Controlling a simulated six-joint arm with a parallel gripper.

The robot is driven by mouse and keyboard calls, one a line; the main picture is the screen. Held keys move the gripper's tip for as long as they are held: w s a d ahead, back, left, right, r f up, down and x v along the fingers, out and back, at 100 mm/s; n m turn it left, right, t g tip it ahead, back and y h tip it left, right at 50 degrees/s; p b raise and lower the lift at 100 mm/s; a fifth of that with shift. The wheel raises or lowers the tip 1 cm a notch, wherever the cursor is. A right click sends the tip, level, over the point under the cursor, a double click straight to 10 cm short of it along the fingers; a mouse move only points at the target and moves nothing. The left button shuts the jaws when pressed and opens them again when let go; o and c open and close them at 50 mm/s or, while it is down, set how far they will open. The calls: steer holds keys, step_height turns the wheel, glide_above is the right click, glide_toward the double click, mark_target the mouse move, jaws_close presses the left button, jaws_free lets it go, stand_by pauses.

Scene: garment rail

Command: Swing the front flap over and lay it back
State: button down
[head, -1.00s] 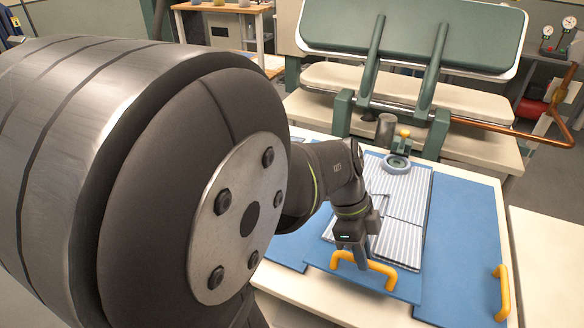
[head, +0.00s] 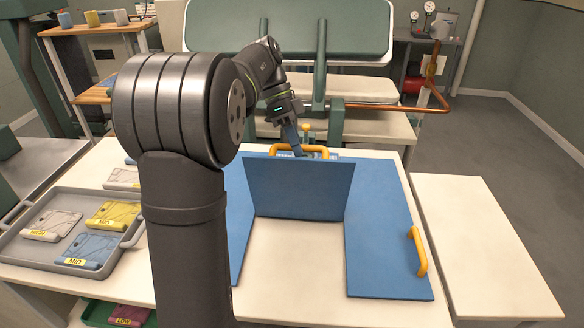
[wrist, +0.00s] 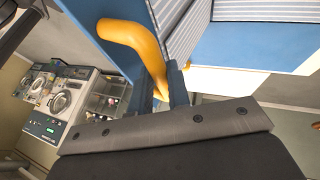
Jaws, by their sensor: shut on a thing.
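The blue front flap (head: 298,190) stands raised, roughly upright, above the white tabletop. Its yellow handle (head: 318,153) is at the upper edge, and it also shows large in the wrist view (wrist: 132,38). My gripper (head: 299,151) is shut on this handle; its fingers (wrist: 162,92) show around the bar in the wrist view. The striped garment (wrist: 182,22) shows in the wrist view beside blue board; in the head view the raised flap hides most of it. The blue right flap (head: 385,235) lies flat with its own yellow handle (head: 418,251). The left flap (head: 236,205) is partly behind my arm.
The white table (head: 298,255) is bare in front of the raised flap. A grey tray (head: 30,258) with labelled folded garments is at the left. A green press (head: 290,30) stands behind the table. A white side surface (head: 485,245) at the right is clear.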

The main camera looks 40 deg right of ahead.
steer(key=w+d+f, duration=0.3)
steer(key=w+d, duration=0.7)
steer(key=shift+w, duration=0.15)
steer(key=shift+d, duration=0.1)
steer(key=c, duration=1.4)
jaws_free()
steer(key=shift+o, duration=0.2)
